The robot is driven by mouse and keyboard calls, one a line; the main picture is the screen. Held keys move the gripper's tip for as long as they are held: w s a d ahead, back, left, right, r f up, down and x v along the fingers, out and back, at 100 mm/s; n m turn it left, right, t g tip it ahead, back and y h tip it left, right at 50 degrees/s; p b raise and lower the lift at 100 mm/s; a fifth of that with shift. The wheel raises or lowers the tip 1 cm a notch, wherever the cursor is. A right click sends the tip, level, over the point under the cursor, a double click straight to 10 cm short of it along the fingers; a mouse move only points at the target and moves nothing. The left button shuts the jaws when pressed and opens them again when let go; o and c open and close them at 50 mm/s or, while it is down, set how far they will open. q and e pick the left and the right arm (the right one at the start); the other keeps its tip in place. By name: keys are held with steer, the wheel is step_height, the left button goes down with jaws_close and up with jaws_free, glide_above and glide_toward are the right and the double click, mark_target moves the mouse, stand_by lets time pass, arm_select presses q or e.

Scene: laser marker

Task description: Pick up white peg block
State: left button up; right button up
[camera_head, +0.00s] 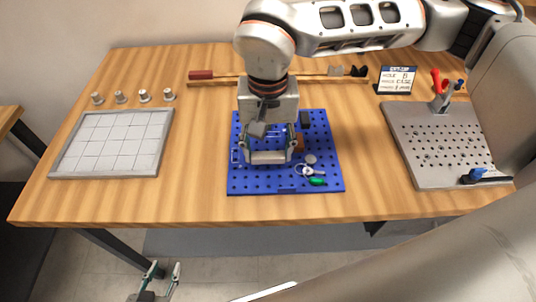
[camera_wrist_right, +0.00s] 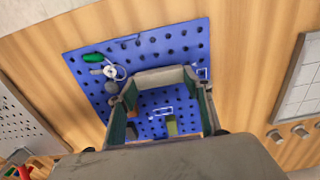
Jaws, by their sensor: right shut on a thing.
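The white peg block (camera_head: 268,158) is a pale, long block over the front left part of the blue pegboard (camera_head: 330,185). My right gripper (camera_head: 267,152) comes down from above and is shut on it, one finger at each end. In the right wrist view the block (camera_wrist_right: 163,77) spans between the fingertips of the gripper (camera_wrist_right: 162,84). I cannot tell whether it touches the board. My left gripper (camera_head: 158,277) is low at the bottom of the head view, below the table's front edge, with its fingers apart and nothing between them.
Keys with a green tag (camera_head: 317,181), a pale disc (camera_head: 310,159), a brown block (camera_head: 299,143) and a dark block (camera_head: 304,118) are on the pegboard. A grey gridded tray (camera_head: 165,131) is left, with several small posts behind. A grey perforated plate (camera_head: 435,180) is right.

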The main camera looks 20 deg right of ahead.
mark_target(268, 152)
step_height(268, 152, up, 17)
steer(key=p, duration=0.1)
steer(key=shift+r, duration=0.2)
stand_by(0.3)
